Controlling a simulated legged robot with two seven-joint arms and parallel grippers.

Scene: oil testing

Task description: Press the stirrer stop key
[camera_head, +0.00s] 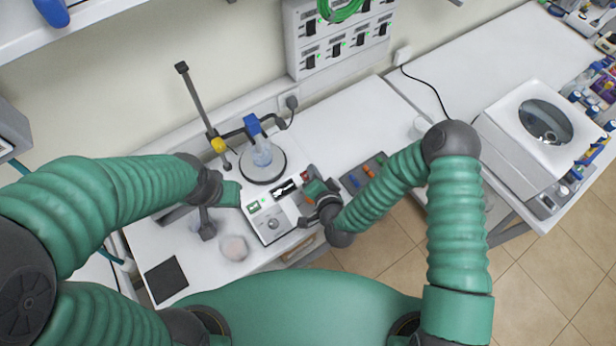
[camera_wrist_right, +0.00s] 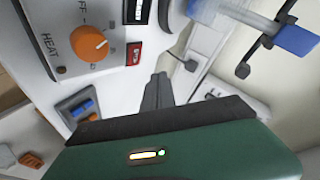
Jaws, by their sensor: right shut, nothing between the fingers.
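I cannot tell which part is the stop key. My right gripper (camera_head: 306,182) is at the panel's right side; its dark fingers (camera_wrist_right: 158,82) are shut and empty, just beyond the red switch. My left gripper (camera_head: 230,193) is left of the stirrer; its fingers are unclear.
A clamp stand (camera_head: 190,98) rises behind the plate. A grey tray (camera_head: 352,178) with small coloured parts lies right of my right gripper. A black mat (camera_head: 166,280) and a pale round dish (camera_head: 234,248) lie at the front left. A white bath (camera_head: 500,125) stands far right.

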